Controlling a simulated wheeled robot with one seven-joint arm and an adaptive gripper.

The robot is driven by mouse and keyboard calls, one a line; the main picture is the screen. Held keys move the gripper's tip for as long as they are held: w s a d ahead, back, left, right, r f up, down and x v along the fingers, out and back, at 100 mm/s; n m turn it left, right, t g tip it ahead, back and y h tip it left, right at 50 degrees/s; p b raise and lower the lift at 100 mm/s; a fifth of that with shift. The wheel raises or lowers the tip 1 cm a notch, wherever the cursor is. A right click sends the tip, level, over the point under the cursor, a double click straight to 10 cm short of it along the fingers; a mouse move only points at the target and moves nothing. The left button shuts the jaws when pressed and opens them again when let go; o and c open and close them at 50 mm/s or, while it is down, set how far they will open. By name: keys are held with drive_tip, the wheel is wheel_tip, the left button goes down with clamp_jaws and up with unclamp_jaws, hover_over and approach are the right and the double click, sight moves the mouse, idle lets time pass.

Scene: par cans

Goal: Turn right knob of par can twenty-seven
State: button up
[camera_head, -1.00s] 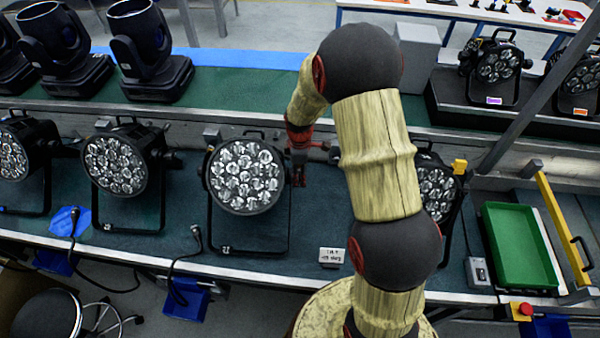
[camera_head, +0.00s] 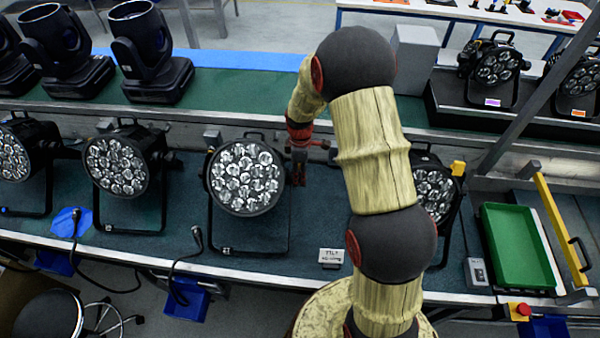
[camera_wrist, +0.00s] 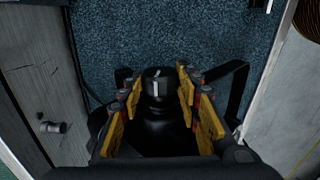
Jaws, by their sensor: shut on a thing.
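A black par can (camera_head: 245,177) with a round face of several clear lenses stands on the bench in its bracket, left of my arm. I cannot read a number on it. My gripper (camera_head: 299,178) is at its right side in the head view. In the wrist view, the yellow-padded fingers of my gripper (camera_wrist: 160,100) are on both sides of a black knob (camera_wrist: 157,85) with a pale stripe on its end. My gripper is shut on this right knob. The contact itself is partly hidden by the fingers.
Another par can (camera_head: 118,165) stands to the left, and one (camera_head: 436,192) is partly behind my arm at right. A small white sign (camera_head: 331,257) lies near the bench's front edge. A green tray (camera_head: 519,245) is at far right. Loose cables hang over the front edge.

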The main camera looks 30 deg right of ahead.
drive_tip(key=g+p, duration=0.1)
drive_tip(key=g+y+p, duration=0.1)
drive_tip(key=shift+w+d+g+p, duration=0.2)
drive_tip(key=shift+w+g+p, duration=0.05)
drive_tip(key=shift+g+p, duration=0.15)
drive_tip(key=shift+w+f+g+y, duration=0.15)
drive_tip(key=shift+f+g+y, duration=0.05)
drive_tip(key=shift+g+y, duration=0.8)
drive_tip(key=g, duration=0.1)
drive_tip(key=g+y+b, duration=0.1)
drive_tip(key=g, duration=0.1)
drive_tip(key=shift+w+d+f, duration=0.1)
drive_tip(key=shift+w+f, duration=0.05)
drive_tip(key=shift+f, duration=0.1)
drive_tip(key=shift+g+y, duration=1)
drive_tip(key=shift+g, duration=0.4)
drive_tip(key=o, duration=1.1)
drive_tip(key=shift+o, duration=0.3)
drive_tip(key=shift+r, duration=0.1)
